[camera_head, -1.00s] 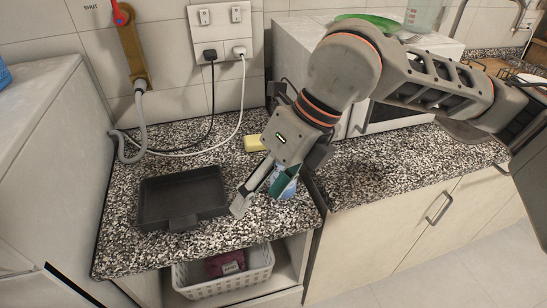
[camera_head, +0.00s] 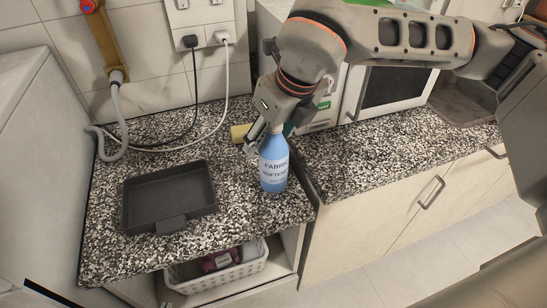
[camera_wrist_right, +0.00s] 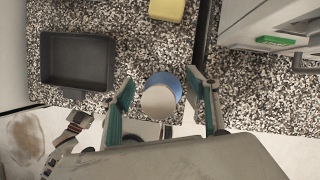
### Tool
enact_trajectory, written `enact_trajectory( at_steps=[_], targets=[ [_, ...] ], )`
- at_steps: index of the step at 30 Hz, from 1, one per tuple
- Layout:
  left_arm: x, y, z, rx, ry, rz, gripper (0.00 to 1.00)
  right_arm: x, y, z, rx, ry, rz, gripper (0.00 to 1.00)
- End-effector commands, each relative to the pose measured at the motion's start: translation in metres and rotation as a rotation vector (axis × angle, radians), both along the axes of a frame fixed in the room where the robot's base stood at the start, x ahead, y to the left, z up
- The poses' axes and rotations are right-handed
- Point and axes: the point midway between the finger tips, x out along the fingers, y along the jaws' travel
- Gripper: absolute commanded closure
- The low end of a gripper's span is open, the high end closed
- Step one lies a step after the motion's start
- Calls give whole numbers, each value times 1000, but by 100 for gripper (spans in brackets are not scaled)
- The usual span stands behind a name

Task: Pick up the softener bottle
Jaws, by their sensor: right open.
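The softener bottle (camera_head: 273,168) is blue with a white "FABRIC SOFTENER" label. It stands upright on the speckled counter (camera_head: 235,217), right of the black tray. My right gripper (camera_head: 266,140) is above and around the bottle's top in the head view, which hides the cap. In the right wrist view the bottle's pale round top (camera_wrist_right: 158,101) lies between the two green-padded fingers of my right gripper (camera_wrist_right: 164,100). The fingers are spread, with a visible gap on each side.
A black tray (camera_head: 128,207) lies on the counter to the left. A yellow sponge (camera_head: 239,132) lies behind the bottle. A white microwave (camera_head: 352,106) stands to the right. A white basket (camera_head: 216,280) sits on the shelf below. Cables hang from wall sockets at the back.

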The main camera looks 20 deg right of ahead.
Motion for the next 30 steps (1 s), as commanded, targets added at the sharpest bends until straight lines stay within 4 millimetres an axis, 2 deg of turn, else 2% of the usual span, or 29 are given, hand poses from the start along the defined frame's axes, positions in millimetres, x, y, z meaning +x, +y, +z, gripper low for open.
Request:
enact_trajectory(
  at_steps=[5, 12, 13, 18, 20, 30],
  targets=[
    [1, 0, 2, 1, -2, 0, 100, 6, 2, -17, 1, 1, -1, 41],
    [3, 0, 2, 0, -5, 0, 100, 7, 2, -19, 1, 0, -1, 41],
    [3, 0, 2, 0, -5, 0, 100, 7, 2, -19, 1, 0, -1, 43],
    [3, 0, 2, 0, -5, 0, 100, 7, 2, -18, 1, 0, -1, 88],
    [3, 0, 2, 0, -5, 0, 100, 7, 2, -18, 1, 0, 0, 100],
    [3, 0, 2, 0, -5, 0, 100, 8, 3, -14, 2, -3, 0, 100]
  ],
)
